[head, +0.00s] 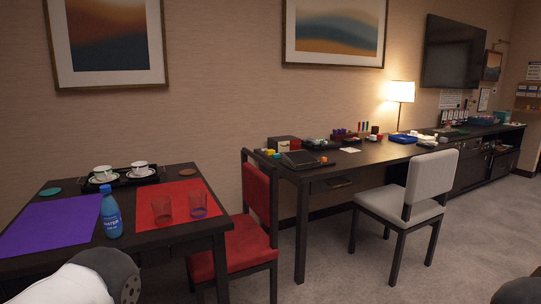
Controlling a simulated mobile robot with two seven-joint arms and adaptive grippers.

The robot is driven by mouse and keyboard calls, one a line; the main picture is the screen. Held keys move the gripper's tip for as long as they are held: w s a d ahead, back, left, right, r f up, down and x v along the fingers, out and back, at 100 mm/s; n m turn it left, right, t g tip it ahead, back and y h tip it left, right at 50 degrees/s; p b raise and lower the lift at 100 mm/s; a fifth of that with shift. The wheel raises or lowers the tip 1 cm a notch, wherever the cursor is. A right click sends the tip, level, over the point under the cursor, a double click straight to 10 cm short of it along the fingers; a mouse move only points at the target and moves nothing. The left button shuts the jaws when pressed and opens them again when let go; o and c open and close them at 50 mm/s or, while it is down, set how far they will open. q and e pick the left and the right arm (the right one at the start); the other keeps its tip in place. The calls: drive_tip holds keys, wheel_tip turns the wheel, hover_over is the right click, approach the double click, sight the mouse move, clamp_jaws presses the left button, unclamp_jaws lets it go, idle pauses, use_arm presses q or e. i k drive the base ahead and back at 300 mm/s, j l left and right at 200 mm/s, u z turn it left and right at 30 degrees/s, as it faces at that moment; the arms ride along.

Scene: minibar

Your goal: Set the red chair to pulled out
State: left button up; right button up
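The red chair (236,247) stands at the right side of the small dark table (172,236), between that table and the long desk. It has a red seat, a red backrest (257,191) and a dark frame. Its backrest is on the right, near the desk's left end, and part of its seat is hidden behind the table's corner and leg. A rounded white and dark part of my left arm shows at the bottom left. Dark parts of mine show at the bottom right edge. Neither gripper's fingers are in view.
The small table holds a blue water bottle (111,213), two glasses on a red mat (160,217), a purple mat (45,226) and a tray with cups. The long desk (375,155) has a grey chair (412,203) before it. Carpet is clear at the lower middle.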

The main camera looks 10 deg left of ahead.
sight(249, 251)
drive_tip(key=i+j+z, duration=0.1)
drive_tip(key=i, duration=0.35)
drive_tip(key=i+j+z, duration=0.15)
drive_tip(key=i, duration=0.3)
drive_tip(key=i+j+z, duration=0.1)
drive_tip(key=i+j, duration=0.15)
drive_tip(key=i, duration=0.15)
drive_tip(key=i+j+z, duration=0.1)
drive_tip(key=i+j, duration=0.15)
drive_tip(key=i, duration=0.2)
